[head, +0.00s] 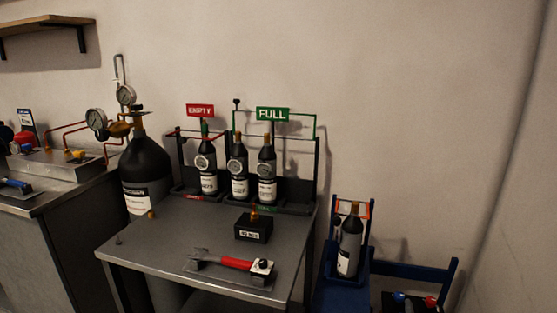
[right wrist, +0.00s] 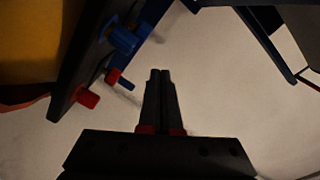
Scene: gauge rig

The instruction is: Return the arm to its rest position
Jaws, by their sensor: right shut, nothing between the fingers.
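My right gripper (right wrist: 160,74) shows in the right wrist view, its two dark fingers together and nothing between them. Bare pale surface lies beyond the fingertips. A dark panel with blue (right wrist: 122,38) and red (right wrist: 88,97) knobs is left of the fingers, apart from them. I cannot make out my right gripper for sure in the head view. My left gripper is in neither view.
A grey table (head: 150,253) holds a red-handled tool (head: 235,262), a black box (head: 253,229) and small bottles below a green FULL sign (head: 272,114). A large black cylinder (head: 146,165) stands left. A blue stand (head: 329,285) with one bottle (head: 349,245) stands right of the table.

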